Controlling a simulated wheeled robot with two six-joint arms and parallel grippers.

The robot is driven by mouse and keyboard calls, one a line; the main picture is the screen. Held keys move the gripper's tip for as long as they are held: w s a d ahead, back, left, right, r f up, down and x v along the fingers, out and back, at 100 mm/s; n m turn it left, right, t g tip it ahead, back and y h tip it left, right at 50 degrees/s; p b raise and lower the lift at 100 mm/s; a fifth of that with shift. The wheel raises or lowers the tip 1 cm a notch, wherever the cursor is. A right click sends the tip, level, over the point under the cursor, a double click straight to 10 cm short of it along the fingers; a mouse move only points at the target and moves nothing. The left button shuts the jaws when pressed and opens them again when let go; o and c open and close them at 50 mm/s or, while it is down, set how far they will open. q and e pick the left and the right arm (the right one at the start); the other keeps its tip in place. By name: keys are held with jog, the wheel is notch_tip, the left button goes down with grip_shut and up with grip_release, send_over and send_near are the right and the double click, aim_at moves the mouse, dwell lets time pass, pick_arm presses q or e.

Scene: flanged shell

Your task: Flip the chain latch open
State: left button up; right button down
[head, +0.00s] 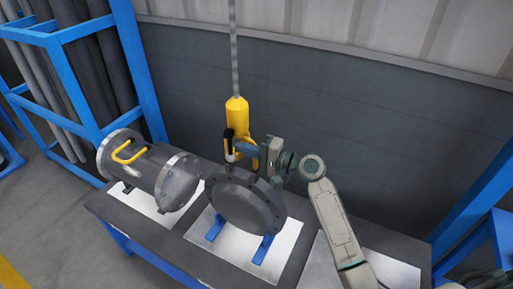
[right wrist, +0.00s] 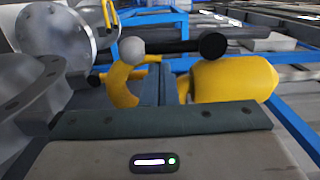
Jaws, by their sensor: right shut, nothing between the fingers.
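A yellow hook block (head: 237,112) hangs from a chain above the table. Its yellow hook (head: 251,163) is partly hidden by my right gripper. The latch shows as a dark lever with a black knob (head: 228,133) at the top and a pale ball (head: 229,157) lower down, at the hook's left side. In the right wrist view, the black lever (right wrist: 175,46) runs between the pale ball and the black knob, just beyond my fingertips. My right gripper (head: 238,148) is shut and empty, fingertips close to the latch; contact cannot be told. My left gripper is not in view.
A dark flanged disc (head: 244,203) stands on blue supports below the hook. A grey flanged cylinder (head: 170,183) with a yellow handle lies to its left on the table (head: 185,250). A blue rack (head: 128,45) with pipes is at the left. A dark wall is behind.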

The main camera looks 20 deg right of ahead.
jog(key=shift+w+a, duration=0.2)
jog(key=shift+a, duration=0.05)
